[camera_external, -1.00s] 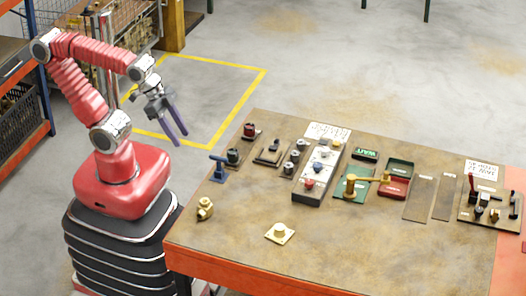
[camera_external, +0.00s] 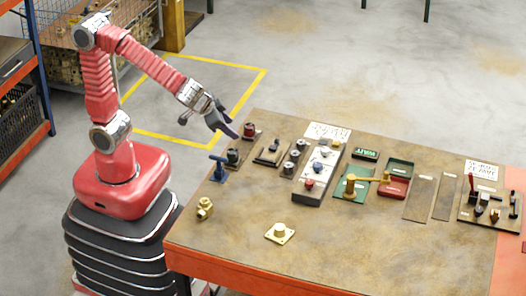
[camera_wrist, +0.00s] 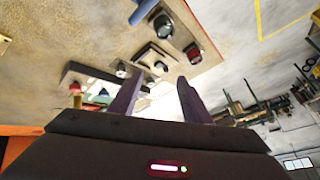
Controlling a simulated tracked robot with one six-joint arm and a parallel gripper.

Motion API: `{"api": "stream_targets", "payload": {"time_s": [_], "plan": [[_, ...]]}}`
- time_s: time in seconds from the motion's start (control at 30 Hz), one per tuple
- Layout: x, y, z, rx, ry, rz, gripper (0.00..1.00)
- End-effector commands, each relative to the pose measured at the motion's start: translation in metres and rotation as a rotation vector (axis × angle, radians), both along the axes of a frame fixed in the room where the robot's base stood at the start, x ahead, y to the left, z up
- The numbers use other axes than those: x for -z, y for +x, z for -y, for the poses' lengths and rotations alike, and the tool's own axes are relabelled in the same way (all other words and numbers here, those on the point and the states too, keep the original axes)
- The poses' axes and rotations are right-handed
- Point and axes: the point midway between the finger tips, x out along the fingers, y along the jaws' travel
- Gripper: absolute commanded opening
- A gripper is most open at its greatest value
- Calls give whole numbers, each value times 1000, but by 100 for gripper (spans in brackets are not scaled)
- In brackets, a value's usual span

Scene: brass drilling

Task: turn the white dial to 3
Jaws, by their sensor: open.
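My gripper (camera_external: 232,130) is open and empty, above the far left corner of the workbench, just left of a red knob (camera_external: 249,130) in the outside view. In the wrist view my gripper (camera_wrist: 160,84) shows two dark fingers spread apart. I cannot pick out the white dial for certain. A row of small round dials (camera_external: 290,166) with pale tops stands on a strip right of the switch; similar dials (camera_wrist: 161,66) show in the wrist view. Their numbers are too small to read. My gripper touches none of them.
The workbench (camera_external: 230,240) carries a button box (camera_external: 308,196), a blue lever (camera_external: 218,168), a black knob (camera_external: 233,155), a switch (camera_external: 270,149), a brass handle (camera_external: 350,186) and a lever board (camera_external: 484,212). Brass fittings (camera_external: 205,208) sit at the front left.

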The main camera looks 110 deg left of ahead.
Motion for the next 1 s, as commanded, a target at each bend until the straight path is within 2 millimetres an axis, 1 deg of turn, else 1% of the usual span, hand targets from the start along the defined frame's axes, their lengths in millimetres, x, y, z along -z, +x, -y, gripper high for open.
{"api": "stream_targets", "payload": {"time_s": [0.03, 0.2, 0.37, 0.5, 0.67, 0.8, 0.9, 1.0], "plan": [[3, 10, -4, -23, 22, 9, 44], [9, 44, -17, -101, 98, 80, 44], [17, 78, -26, -159, 163, 162, 44], [26, 109, -31, -194, 211, 245, 44], [39, 145, -32, -217, 252, 351, 44], [53, 177, -30, -225, 273, 449, 44], [63, 196, -27, -226, 280, 514, 44], [70, 209, -25, -224, 279, 560, 44]]}}
